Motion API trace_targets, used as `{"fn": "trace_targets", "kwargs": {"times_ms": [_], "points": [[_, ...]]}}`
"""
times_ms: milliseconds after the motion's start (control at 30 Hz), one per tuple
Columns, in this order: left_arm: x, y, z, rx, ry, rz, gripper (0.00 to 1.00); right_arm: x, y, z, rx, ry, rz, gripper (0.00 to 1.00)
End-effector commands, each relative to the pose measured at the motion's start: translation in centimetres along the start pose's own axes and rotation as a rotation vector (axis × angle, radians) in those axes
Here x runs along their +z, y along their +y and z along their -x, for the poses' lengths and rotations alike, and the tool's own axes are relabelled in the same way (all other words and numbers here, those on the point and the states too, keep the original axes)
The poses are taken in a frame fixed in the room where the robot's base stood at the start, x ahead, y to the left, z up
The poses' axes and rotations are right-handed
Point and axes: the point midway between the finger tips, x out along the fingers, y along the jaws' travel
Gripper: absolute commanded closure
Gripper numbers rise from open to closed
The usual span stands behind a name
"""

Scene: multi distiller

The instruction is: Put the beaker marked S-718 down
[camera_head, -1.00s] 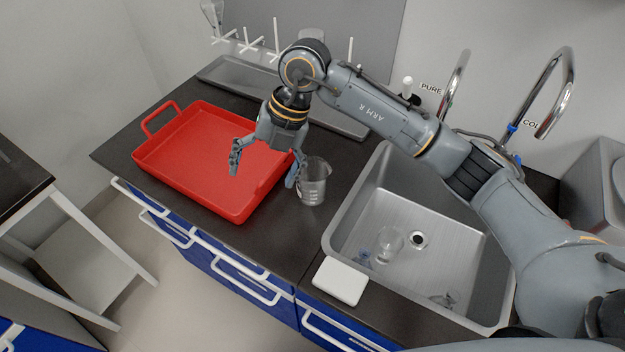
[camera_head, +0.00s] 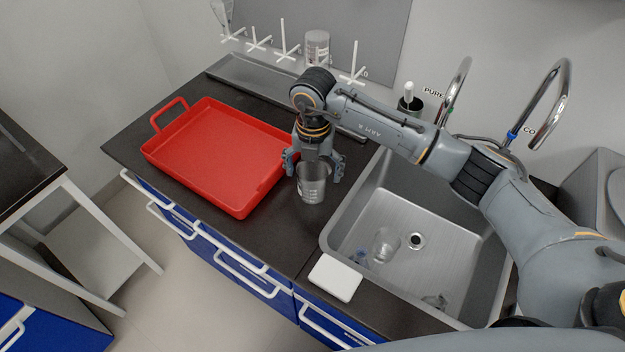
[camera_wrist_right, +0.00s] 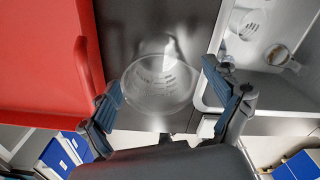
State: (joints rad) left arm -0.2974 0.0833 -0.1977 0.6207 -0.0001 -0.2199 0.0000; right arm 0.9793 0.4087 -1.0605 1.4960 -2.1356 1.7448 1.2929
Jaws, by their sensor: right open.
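A clear glass beaker (camera_head: 312,190) with white markings stands upright on the dark counter between the red tray and the sink. Its label is too small to read as S-718. My right gripper (camera_head: 314,165) is open at the beaker, with one finger to each side of it. In the right wrist view the beaker (camera_wrist_right: 160,88) lies between the spread fingers (camera_wrist_right: 170,95), with gaps visible on both sides. My left gripper is out of view.
The empty red tray (camera_head: 185,186) lies to the left. The steel sink (camera_head: 455,245) at right holds a glass beaker (camera_head: 385,245) and other small glassware. A white block (camera_head: 335,278) sits at the sink's front edge. Drying pegs (camera_head: 287,50) and taps (camera_head: 545,100) stand behind.

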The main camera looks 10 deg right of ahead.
Motion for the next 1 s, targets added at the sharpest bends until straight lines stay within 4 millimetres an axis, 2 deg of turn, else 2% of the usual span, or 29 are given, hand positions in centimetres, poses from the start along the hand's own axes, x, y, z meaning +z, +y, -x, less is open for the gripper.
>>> {"fn": "trace_targets", "kwargs": {"times_ms": [100,233,533,567,833,867,900,1000], "points": [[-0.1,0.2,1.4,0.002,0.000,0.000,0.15,0.0,0.1,-1.6,-0.003,0.005,0.000,0.11],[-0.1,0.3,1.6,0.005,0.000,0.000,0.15,0.1,0.2,-3.4,-0.001,0.003,0.000,0.11],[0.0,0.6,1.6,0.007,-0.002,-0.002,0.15,0.1,0.2,-4.1,0.000,0.001,0.002,0.11],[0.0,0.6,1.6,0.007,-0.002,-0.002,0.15,0.1,0.2,-4.1,0.000,0.001,0.002,0.15],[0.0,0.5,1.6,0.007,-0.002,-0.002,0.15,0.1,0.2,-4.0,0.000,0.001,0.001,0.70],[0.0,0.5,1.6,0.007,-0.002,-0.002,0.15,0.1,0.2,-4.0,0.000,0.001,0.001,0.71],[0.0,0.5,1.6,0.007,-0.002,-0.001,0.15,0.1,0.2,-4.0,0.001,0.001,0.001,0.76],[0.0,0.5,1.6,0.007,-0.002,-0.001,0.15,0.1,0.2,-4.0,0.001,0.001,0.001,0.77]]}}
